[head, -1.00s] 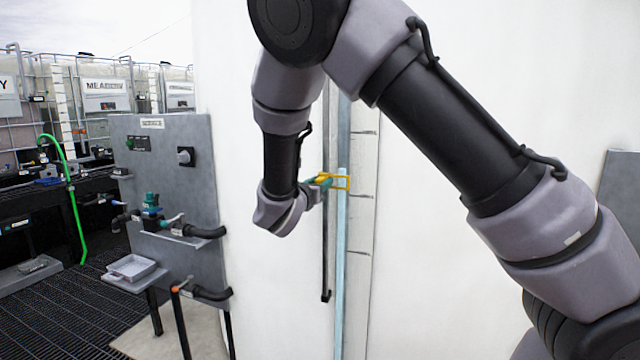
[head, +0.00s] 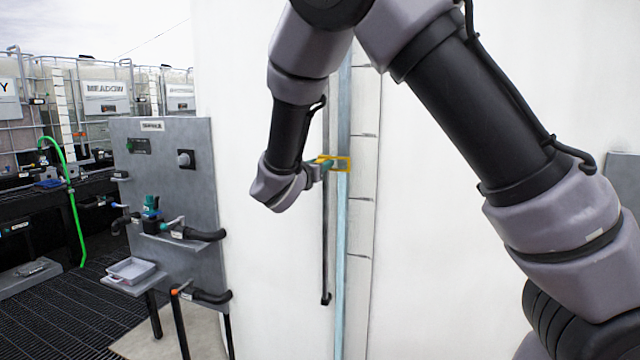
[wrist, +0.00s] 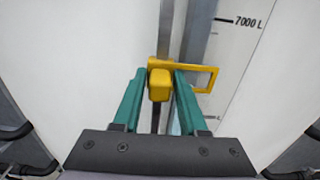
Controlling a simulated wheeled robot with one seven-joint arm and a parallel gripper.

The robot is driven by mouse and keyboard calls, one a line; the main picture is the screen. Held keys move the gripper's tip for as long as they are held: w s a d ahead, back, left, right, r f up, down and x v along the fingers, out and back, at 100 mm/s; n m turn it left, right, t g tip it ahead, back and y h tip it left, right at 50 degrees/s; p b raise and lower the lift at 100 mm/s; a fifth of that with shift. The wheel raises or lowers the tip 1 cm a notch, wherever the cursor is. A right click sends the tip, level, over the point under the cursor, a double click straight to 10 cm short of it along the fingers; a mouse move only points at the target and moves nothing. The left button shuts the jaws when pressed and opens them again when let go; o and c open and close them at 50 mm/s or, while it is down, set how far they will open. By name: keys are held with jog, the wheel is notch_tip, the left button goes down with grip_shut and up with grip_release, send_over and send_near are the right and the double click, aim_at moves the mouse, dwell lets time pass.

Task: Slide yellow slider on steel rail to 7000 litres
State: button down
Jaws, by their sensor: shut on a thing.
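The yellow slider (head: 346,164) sits on the steel rail (head: 326,240), which runs upright along the white tank. My gripper (head: 321,170) reaches it from the left in the head view. In the wrist view, the teal fingers of my gripper (wrist: 158,88) are shut on the block of the yellow slider (wrist: 160,82). Its open rectangular pointer frame extends right, across the sight tube (wrist: 199,35) and onto the scale strip. The 7000 L mark (wrist: 237,21) lies above the pointer frame in the wrist view.
The pale blue sight tube (head: 342,260) and the scale strip (head: 361,230) stand right of the rail. A grey panel (head: 170,135) with valves and black hoses stands at left. The tank wall (head: 450,270) is bare to the right.

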aim_at(324, 134)
notch_tip(324, 134, up, 7)
jog(key=shift+r, duration=0.2)
jog(key=c, duration=0.6)
grip_release()
jog(key=shift+c, duration=0.2)
jog(key=shift+s+a, duration=0.1)
jog(key=v, duration=1)
jog(key=shift+s, duration=0.3)
jog(key=shift+a, duration=0.1)
